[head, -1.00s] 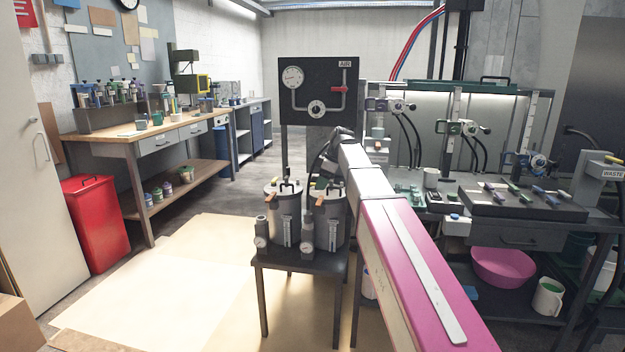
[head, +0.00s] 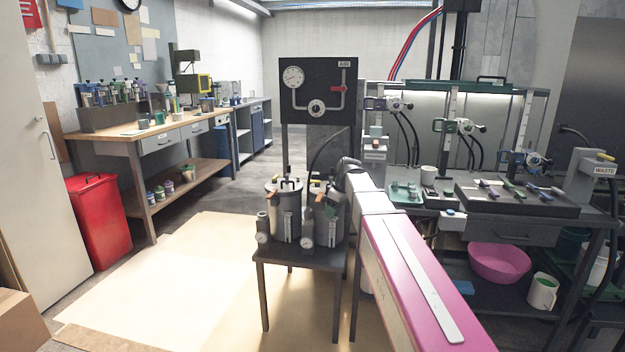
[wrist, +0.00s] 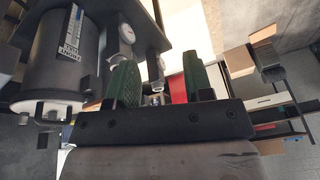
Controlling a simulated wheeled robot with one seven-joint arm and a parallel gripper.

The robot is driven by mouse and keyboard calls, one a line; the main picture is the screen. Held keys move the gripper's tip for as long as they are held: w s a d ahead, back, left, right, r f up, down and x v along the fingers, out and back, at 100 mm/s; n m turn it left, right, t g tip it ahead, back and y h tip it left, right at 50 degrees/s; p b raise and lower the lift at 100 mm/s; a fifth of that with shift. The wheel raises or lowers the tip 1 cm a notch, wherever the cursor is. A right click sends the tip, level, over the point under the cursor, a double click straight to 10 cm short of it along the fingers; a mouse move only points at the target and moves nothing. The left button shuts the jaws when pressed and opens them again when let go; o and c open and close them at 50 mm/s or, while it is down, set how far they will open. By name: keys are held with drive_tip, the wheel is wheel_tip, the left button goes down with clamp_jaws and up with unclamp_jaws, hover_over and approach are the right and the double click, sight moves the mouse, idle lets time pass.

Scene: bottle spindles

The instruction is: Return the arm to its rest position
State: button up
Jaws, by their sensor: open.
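My gripper shows in the wrist view (wrist: 158,85), with its two green ribbed fingers apart. Nothing is held between them; the red seen between the fingers lies beyond them. In the head view my white and pink arm reaches forward, and the gripper at its far end cannot be made out. A metal pressure pot (head: 285,212) and a second pot (head: 328,218) stand on a small dark table (head: 298,258), just left of the arm. The wrist view shows a pot (wrist: 60,55) at the left, close to the gripper.
An air panel (head: 317,90) stands behind the pots. A bench (head: 520,230) with spindles and a dark tray is at the right. A pink basin (head: 499,262) sits below it. A red bin (head: 98,222) stands at the left. The floor between bin and pots is clear.

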drive_tip(key=s+d+f+m+h, duration=0.1)
drive_tip(key=s+d+f+m, duration=0.4)
drive_tip(key=s+f, duration=0.6)
drive_tip(key=s+d+f+m+h, duration=0.2)
drive_tip(key=s+d+f+m, duration=0.4)
drive_tip(key=s+f, duration=0.5)
wheel_tip(320, 180, down, 2)
drive_tip(key=shift+s+d+f+m+g+h, duration=0.2)
drive_tip(key=shift+s+d+m+g+h, duration=0.1)
drive_tip(key=shift+m+g, duration=0.15)
